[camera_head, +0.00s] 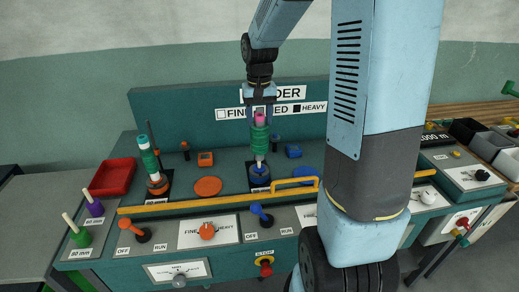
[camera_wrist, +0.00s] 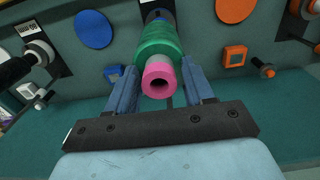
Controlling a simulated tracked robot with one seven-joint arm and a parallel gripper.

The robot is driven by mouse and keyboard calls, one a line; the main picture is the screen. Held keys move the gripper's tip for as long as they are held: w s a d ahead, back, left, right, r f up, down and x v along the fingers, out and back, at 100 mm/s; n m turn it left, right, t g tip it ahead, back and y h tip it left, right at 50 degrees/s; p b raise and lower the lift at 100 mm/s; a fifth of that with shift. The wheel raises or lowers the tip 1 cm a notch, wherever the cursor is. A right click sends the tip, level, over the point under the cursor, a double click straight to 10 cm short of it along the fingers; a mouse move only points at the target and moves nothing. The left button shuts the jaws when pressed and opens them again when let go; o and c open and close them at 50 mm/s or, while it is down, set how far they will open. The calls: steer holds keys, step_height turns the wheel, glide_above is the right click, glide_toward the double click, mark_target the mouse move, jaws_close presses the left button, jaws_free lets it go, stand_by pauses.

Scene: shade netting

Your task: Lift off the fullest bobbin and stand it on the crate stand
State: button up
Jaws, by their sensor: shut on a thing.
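My gripper (camera_head: 259,112) is shut on a green bobbin (camera_head: 260,132) with a pink top, at the middle of the winder bench. In the wrist view the bobbin (camera_wrist: 160,50) sits between both fingers, its pink hollow end (camera_wrist: 158,80) facing the camera. A pale section shows below the green, above a blue base (camera_head: 259,174); whether the bobbin is clear of its spindle I cannot tell. Another bobbin, green and white (camera_head: 149,156), stands slightly tilted on an orange base at the left. I cannot pick out the crate stand with certainty.
A yellow rail (camera_head: 220,202) runs along the bench front. A red tray (camera_head: 112,177) lies at the left. Pegs with purple (camera_head: 95,207) and green (camera_head: 81,237) bases stand at front left. Dark and grey bins (camera_head: 485,145) are at far right. My arm hides the right middle.

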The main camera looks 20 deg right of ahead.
step_height(320, 180, up, 6)
stand_by(1.3)
steer(key=shift+r, duration=0.15)
stand_by(0.4)
steer(key=shift+r, duration=1.95)
